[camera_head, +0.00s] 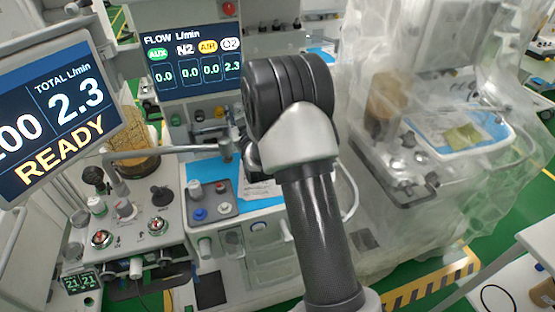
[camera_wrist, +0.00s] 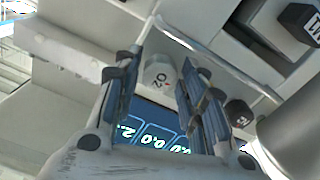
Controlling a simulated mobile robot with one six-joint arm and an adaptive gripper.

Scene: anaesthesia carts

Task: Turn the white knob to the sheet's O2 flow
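The white knob (camera_wrist: 158,76), marked O2, sits between the two fingers of my gripper (camera_wrist: 160,92) in the wrist view. The fingers are open, with a visible gap on each side of the knob. In the head view my arm covers the white knob and most of the gripper. The flow display (camera_head: 192,62) reads 2.3 under O2 and 0.0 under AUX, N2 and AIR. A printed sheet (camera_head: 262,190) lies on the blue-topped cart, partly behind my arm; its text is too small to read.
A large monitor (camera_head: 55,110) at the left reads total 2.3 L/min and READY. A dark knob (camera_wrist: 238,113) is close to the right finger in the wrist view. A metal arm (camera_head: 165,152) crosses in front of the cart. A plastic-draped machine (camera_head: 440,70) stands at the right.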

